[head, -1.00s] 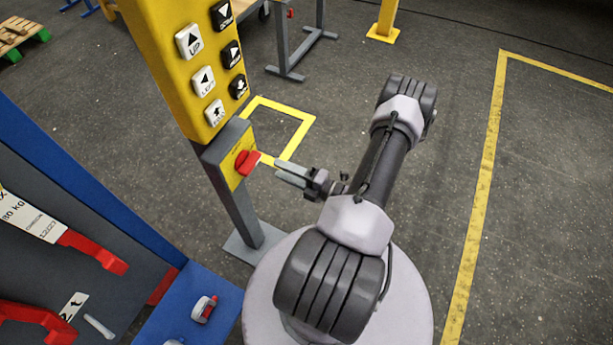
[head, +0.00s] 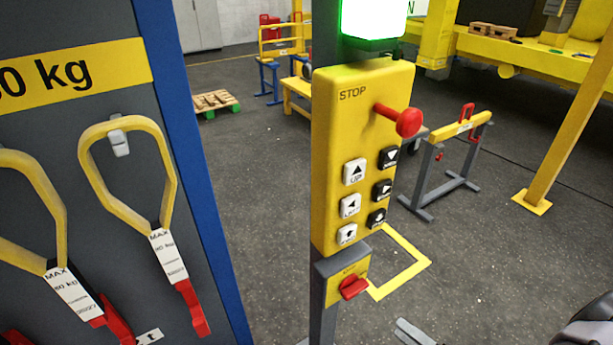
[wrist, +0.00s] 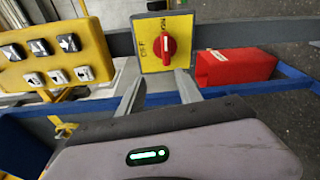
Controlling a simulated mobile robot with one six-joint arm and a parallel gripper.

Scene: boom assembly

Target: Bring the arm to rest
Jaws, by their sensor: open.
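My gripper (wrist: 160,92) is open and empty in the wrist view, its two fingers apart below the red rotary switch (wrist: 165,46) on a yellow plate. Whether the fingers touch the switch box cannot be told. In the head view only the gripper's tip (head: 414,332) shows at the bottom edge, to the right of and below the red switch (head: 354,287). A dark part of my arm (head: 585,328) shows at the bottom right corner; the rest of the arm is out of view.
A yellow button box (head: 348,115) with a red stop knob (head: 408,121) stands on the post above the switch. A green lamp (head: 374,17) glows on top. A board with yellow slings (head: 88,150) is at the left.

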